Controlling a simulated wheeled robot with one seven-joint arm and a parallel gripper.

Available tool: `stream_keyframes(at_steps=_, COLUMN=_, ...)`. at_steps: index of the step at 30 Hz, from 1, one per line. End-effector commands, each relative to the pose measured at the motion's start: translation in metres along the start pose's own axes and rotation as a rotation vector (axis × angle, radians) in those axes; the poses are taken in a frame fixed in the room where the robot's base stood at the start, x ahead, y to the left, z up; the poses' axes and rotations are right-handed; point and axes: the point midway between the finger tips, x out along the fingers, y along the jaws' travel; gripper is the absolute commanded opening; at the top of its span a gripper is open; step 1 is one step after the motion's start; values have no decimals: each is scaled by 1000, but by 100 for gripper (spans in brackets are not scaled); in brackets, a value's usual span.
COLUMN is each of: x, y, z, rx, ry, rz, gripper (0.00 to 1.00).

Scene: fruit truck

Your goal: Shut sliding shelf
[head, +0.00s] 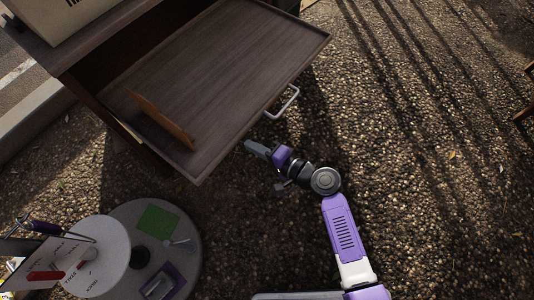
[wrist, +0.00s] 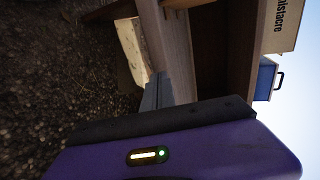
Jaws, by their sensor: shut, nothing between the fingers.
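The sliding shelf (head: 225,70) is a dark brown wooden board with a raised rim, pulled out of a wooden cabinet in the head view. A pale metal handle (head: 284,104) sticks out from its front edge. My gripper (head: 250,147) is shut and empty, just outside the shelf's front edge and nearer to me than the handle. It appears apart from both, though the exact gap is hard to judge. In the wrist view, the shut fingers (wrist: 155,92) point towards wooden boards; I cannot tell surely which one is the shelf.
A thin brown panel (head: 162,119) stands on the shelf near its near corner. A cream box (head: 62,15) sits on the cabinet top (head: 88,43). A blue box (wrist: 265,80) shows in the wrist view. The gravel right of the shelf is clear.

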Motion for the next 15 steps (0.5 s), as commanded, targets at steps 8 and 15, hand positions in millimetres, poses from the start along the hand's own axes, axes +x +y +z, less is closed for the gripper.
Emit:
stream_keyframes(at_steps=8, x=22, y=-7, z=1, rx=-1, ry=-1, rz=1, gripper=0)
stream_keyframes(at_steps=15, x=23, y=-7, z=0, rx=0, ry=0, rz=1, gripper=0)
